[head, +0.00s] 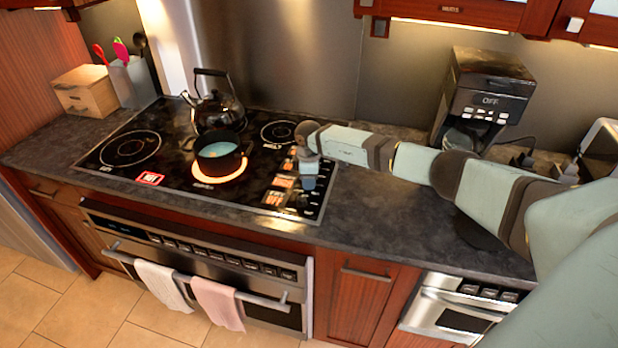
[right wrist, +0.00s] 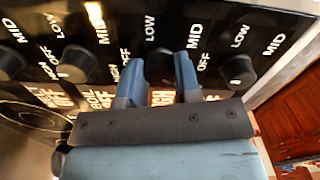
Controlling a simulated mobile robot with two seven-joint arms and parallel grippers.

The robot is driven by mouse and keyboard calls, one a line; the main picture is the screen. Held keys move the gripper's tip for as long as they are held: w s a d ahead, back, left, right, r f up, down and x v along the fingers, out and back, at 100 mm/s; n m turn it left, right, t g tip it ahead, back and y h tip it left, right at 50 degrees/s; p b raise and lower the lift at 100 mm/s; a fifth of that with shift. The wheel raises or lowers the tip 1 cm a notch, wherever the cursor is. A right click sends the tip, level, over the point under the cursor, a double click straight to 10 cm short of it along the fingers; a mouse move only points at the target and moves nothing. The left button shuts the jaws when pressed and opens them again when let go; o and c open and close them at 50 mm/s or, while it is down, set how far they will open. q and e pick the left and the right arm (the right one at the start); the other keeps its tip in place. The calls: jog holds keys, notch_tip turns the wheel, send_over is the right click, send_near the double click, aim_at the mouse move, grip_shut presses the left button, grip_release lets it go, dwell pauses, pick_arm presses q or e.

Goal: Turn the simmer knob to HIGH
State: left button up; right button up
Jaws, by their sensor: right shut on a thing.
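The cooktop's knob panel shows best in the right wrist view, with several round dark knobs marked LOW, MID and OFF. My right gripper (right wrist: 168,70) has its two blue fingers on either side of a dark knob (right wrist: 160,61) and is shut on it. The fingers partly hide this knob and its lit label, so I cannot read its name or its setting. In the head view my right gripper (head: 309,183) points down at the panel on the cooktop's right side. My left gripper is not in view.
Neighbouring knobs stand close on the left (right wrist: 76,64) and right (right wrist: 238,70). A pot (head: 220,158) stands on a glowing burner, with a dark kettle (head: 217,112) behind it. A coffee maker (head: 484,95) stands back right.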

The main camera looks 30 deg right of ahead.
dwell(0.3)
jog(key=o, duration=0.9)
jog(key=shift+r, duration=0.15)
jog(key=shift+r+b, duration=0.95)
jog(key=shift+r, duration=5.85)
jog(key=shift+f, duration=0.1)
